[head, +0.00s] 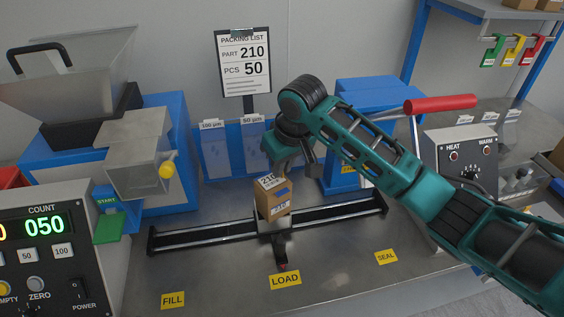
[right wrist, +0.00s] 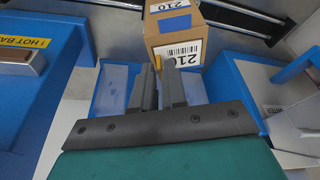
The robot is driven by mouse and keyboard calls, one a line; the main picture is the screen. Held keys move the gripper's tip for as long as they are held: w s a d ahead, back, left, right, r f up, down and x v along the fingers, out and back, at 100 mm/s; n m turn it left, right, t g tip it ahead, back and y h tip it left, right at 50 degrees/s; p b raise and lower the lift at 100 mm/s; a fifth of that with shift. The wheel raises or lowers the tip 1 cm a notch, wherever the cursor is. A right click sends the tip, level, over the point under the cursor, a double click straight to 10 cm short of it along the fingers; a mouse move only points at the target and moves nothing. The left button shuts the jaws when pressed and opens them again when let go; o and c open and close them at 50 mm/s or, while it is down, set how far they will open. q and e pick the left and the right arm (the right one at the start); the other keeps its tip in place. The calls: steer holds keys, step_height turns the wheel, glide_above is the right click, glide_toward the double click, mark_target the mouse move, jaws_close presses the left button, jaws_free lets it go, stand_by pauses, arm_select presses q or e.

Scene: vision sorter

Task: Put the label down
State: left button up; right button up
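A cardboard box (head: 276,203) stands on the rail at the load station, and it also shows in the right wrist view (right wrist: 214,39). A white label (head: 268,181) with a barcode and "210" lies against its upper face; in the right wrist view the label (right wrist: 184,52) is partly covered by my fingertips. My right gripper (head: 300,168) is just above the box. Its fingers (right wrist: 159,68) are close together, with a small yellow tab between their tips at the label's edge. The box's front carries a blue patch and another "210" print. My left gripper is out of view.
A packing list sign (head: 244,60) reads part 210, pcs 50. The hopper machine (head: 140,160) stands at left, the heat sealer (head: 462,150) at right. Bag bins (head: 232,150) stand behind the box. The bench front near the LOAD sign (head: 285,280) is clear.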

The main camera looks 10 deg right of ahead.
steer(key=shift+o, duration=1.3)
steer(key=shift+r, duration=0.1)
steer(key=v, duration=1.2)
